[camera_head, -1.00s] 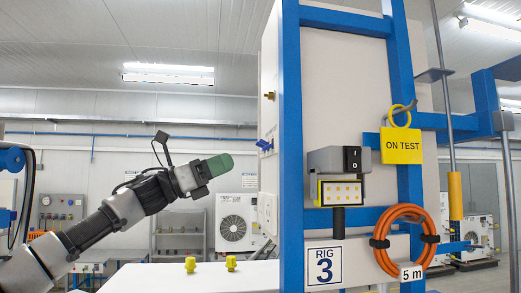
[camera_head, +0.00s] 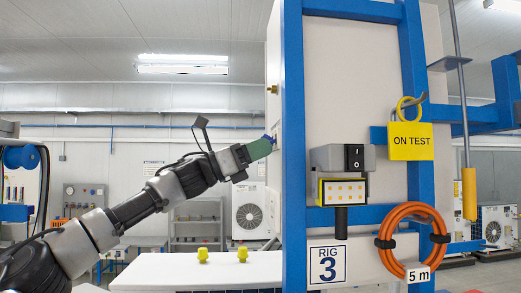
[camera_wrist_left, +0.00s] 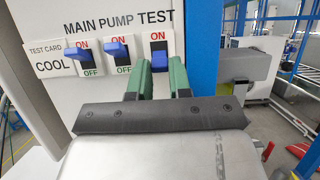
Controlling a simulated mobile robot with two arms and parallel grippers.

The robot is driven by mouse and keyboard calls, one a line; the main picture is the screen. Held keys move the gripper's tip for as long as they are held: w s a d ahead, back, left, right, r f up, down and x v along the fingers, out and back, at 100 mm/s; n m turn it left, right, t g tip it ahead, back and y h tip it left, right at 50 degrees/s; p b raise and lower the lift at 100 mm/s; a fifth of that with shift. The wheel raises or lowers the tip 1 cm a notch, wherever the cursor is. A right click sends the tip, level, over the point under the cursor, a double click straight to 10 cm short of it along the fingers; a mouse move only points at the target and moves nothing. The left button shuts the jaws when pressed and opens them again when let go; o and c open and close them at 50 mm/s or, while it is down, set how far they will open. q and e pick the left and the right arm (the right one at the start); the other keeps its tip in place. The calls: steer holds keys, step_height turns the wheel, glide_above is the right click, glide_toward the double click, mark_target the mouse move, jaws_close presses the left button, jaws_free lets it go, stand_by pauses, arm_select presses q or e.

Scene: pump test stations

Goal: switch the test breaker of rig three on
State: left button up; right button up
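The rig three panel (camera_wrist_left: 105,12) fills the upper left of the left wrist view, with several switches under "MAIN PUMP TEST". The test breaker (camera_wrist_left: 159,59), under "TEST", has a blue lever in the lower position; its ON label shows above and OFF is hidden. My left gripper (camera_wrist_left: 161,72) has its green fingers apart, one on each side of this lever's lower end. I cannot tell whether they touch it. In the head view the left gripper (camera_head: 260,148) is at the left side of the rig with the "RIG 3" sign (camera_head: 327,265). My right gripper is out of view.
Two other blue switches (camera_wrist_left: 83,47) (camera_wrist_left: 118,47) sit left of the test breaker, levers up. A blue post (camera_wrist_left: 240,40) and a grey box (camera_wrist_left: 252,67) stand right of the fingers. A yellow "ON TEST" tag (camera_head: 411,142) and an orange coil (camera_head: 387,237) hang on the rig.

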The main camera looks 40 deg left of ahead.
arm_select(q)
jaws_close()
steer(key=shift+r, duration=0.1)
steer(key=shift+s+a+r+g+y, duration=0.1)
steer(key=shift+r+g+y, duration=0.3)
steer(key=shift+g+y, duration=0.4)
steer(key=shift+s+a+r+g+y, duration=0.1)
steer(key=shift+r+g+y, duration=0.4)
steer(key=shift+g, duration=0.45)
steer(key=shift+r+g+y, duration=0.3)
steer(key=shift+g+y, duration=0.5)
steer(key=shift+g, duration=0.05)
steer(key=o, duration=0.6)
jaws_free()
